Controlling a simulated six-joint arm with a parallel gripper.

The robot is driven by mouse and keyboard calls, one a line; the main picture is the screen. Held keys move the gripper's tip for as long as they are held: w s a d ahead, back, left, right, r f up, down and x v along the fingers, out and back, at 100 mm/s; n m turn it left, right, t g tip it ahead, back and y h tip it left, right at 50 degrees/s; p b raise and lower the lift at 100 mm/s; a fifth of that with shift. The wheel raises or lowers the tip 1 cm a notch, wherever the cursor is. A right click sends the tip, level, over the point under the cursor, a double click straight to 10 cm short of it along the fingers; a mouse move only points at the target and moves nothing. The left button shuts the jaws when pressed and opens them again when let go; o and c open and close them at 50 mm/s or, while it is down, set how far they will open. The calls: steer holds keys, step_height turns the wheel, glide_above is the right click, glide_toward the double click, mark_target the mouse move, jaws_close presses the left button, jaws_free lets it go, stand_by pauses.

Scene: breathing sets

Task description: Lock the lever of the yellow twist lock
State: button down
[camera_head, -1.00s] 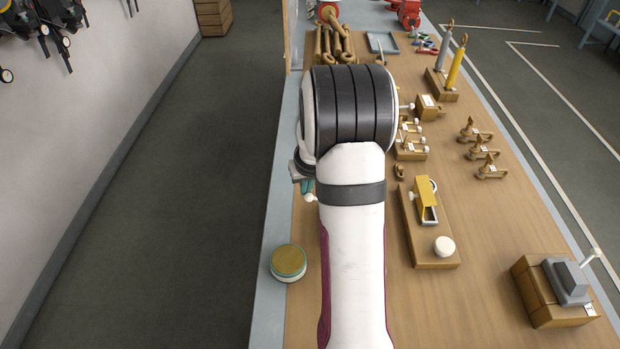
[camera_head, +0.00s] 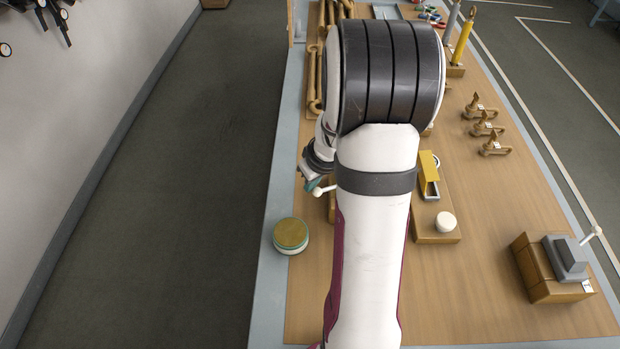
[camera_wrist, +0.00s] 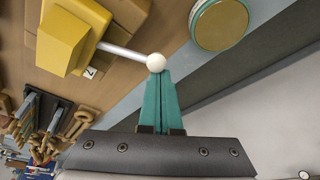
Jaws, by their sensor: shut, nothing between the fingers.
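The yellow twist lock (camera_wrist: 72,35) shows as a yellow block on a wooden base at the upper left of the wrist view. Its lever is a grey rod (camera_wrist: 122,51) ending in a white ball (camera_wrist: 156,62). In the head view my arm hides the yellow block; the ball (camera_head: 318,192) and part of the rod show left of the arm. My gripper's teal fingers (camera_wrist: 157,74) are shut and empty. Their tips are right at the ball, seeming to touch it from the side. The gripper also shows in the head view (camera_head: 308,185), partly behind my wrist.
A round tin (camera_head: 291,235) stands on the bench's left edge, near the ball. Right of my arm is another wooden base (camera_head: 433,236) with a yellow part (camera_head: 428,166) and white knob (camera_head: 446,222). A grey lever box (camera_head: 565,265) stands at the right. Bench between them is clear.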

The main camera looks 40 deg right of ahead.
stand_by(0.5)
step_height(320, 180, up, 9)
steer(key=shift+w, duration=0.35)
steer(key=shift+f, duration=0.1)
stand_by(0.4)
steer(key=s+a+r+y, duration=0.1)
steer(key=a+r, duration=0.1)
steer(key=a, duration=0.4)
steer(key=s+a+r, duration=0.1)
steer(key=s+a, duration=0.1)
steer(key=a, duration=0.4)
steer(key=s+a+m+g+y, duration=0.1)
steer(key=s+a+m+g, duration=0.2)
steer(key=s+a, duration=1.1)
steer(key=shift+s+a+r+m+g, duration=0.2)
steer(key=shift+s+a+m+g, duration=0.15)
steer(key=shift+s, duration=0.65)
